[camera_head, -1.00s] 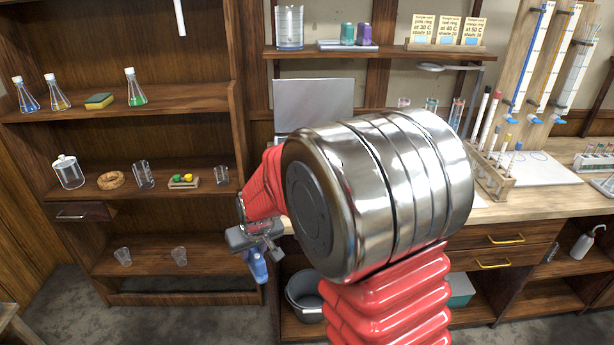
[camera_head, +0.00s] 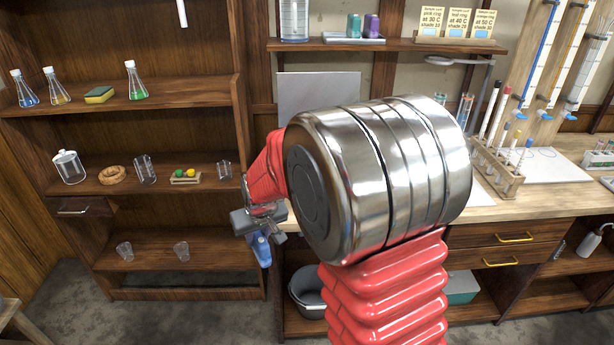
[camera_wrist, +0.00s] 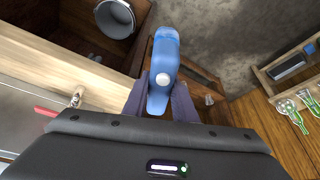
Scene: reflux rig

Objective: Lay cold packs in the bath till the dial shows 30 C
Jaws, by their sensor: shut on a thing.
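My gripper (camera_head: 262,234) is left of the bench, in front of its left end and above the floor. It is shut on a blue object (camera_head: 262,250), which hangs below the jaws. In the wrist view the blue object (camera_wrist: 165,55) is long and rounded with a pale spot, and sits between the dark fingers of my gripper (camera_wrist: 160,98). It may be a cold pack; I cannot tell for sure. I cannot make out the bath or its dial. My large metal and red arm hides the middle of the bench.
A grey bucket (camera_head: 306,287) stands under the bench (camera_head: 545,201). A rack of tubes (camera_head: 498,168) is on the bench's right. Left shelves hold flasks (camera_head: 137,88), a cork ring (camera_head: 112,175) and glassware. Open floor (camera_head: 195,318) lies below my gripper.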

